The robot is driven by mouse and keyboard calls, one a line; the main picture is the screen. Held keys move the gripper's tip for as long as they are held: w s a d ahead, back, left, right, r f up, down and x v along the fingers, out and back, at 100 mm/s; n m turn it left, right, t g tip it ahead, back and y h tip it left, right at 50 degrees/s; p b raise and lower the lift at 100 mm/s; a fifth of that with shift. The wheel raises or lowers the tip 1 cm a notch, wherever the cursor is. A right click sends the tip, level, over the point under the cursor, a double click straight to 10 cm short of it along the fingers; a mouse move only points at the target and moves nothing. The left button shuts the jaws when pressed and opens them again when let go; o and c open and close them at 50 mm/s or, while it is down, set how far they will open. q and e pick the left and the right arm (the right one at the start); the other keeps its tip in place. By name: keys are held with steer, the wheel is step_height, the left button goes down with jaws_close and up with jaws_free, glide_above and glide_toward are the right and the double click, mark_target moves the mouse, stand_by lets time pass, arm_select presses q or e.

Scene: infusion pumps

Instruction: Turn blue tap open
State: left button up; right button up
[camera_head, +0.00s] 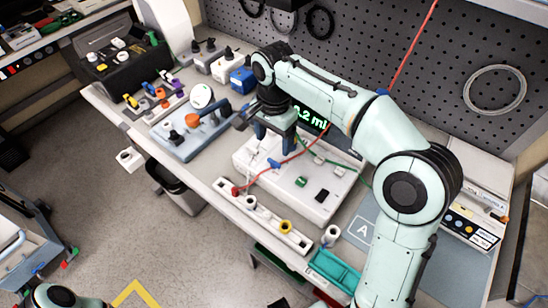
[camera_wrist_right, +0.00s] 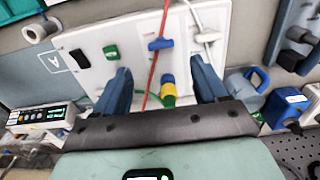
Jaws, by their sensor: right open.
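The blue tap (camera_wrist_right: 160,43) sits on the white panel of the pump device, with its handle lying across the red tube. It also shows in the head view (camera_head: 274,163), just below my right gripper (camera_head: 276,143). In the right wrist view my right gripper (camera_wrist_right: 162,68) is open. Its two blue fingers are spread on either side, short of the tap, and do not touch it. A blue and yellow connector (camera_wrist_right: 168,82) with a green end shows between the fingers. My left gripper is not visible.
A white tap (camera_wrist_right: 208,37) is beside the blue one. The red tube (camera_head: 410,48) rises past my arm.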

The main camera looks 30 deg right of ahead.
mark_target(274, 161)
step_height(274, 161, down, 8)
steer(key=shift+f+b, duration=0.2)
steer(key=shift+b, duration=0.35)
steer(key=shift+w, duration=0.1)
steer(key=c, duration=1.1)
